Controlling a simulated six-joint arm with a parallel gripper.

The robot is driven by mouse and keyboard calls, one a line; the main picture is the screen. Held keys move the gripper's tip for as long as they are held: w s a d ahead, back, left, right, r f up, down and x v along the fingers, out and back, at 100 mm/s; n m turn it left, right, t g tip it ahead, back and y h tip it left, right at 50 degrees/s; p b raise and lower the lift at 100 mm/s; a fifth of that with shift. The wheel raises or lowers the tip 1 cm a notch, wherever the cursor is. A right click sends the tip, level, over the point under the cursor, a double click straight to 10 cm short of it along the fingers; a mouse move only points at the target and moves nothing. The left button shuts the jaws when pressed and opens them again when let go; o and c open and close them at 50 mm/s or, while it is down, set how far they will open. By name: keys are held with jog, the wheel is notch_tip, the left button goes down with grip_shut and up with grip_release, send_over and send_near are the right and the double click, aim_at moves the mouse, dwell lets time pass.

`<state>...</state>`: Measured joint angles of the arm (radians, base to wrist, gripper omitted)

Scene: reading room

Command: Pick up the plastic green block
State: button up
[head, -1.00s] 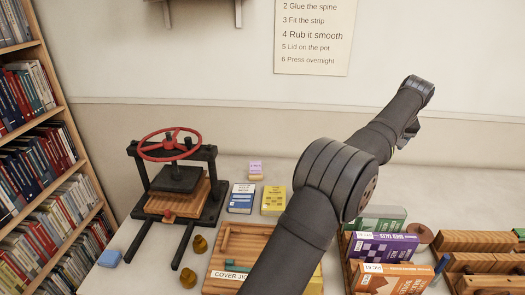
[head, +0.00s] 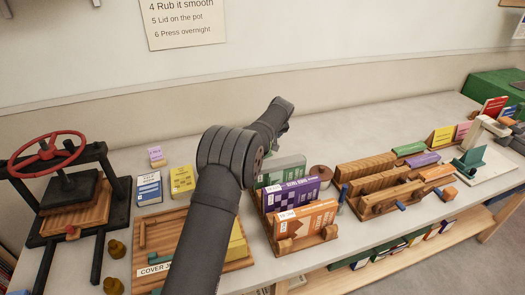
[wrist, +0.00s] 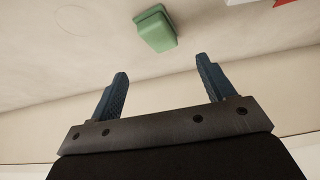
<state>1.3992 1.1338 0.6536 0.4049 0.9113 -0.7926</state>
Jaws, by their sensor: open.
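A small green block (wrist: 155,30) with a bevelled shape lies on the pale tabletop in the wrist view, at the top middle. My gripper (wrist: 162,82) is open, with its two blue ridged fingers wide apart and nothing between them. The block is beyond the fingertips and apart from them, slightly left of the gap's centre. In the head view my arm reaches toward the wall side of the bench, and its own links hide the fingers. I cannot make out this block in the head view.
A book press with a red wheel (head: 47,150) stands at left. Books fill a wooden rack (head: 330,231) right of my arm; wooden clamps (head: 391,202) stand further right. A green box (head: 490,88) is at the far right. The bench strip along the wall is mostly clear.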

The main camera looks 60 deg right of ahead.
jog(key=shift+x, duration=5.5)
jog(key=shift+w+d+r, duration=0.1)
jog(key=shift+c, duration=0.4)
jog(key=c, duration=1.1)
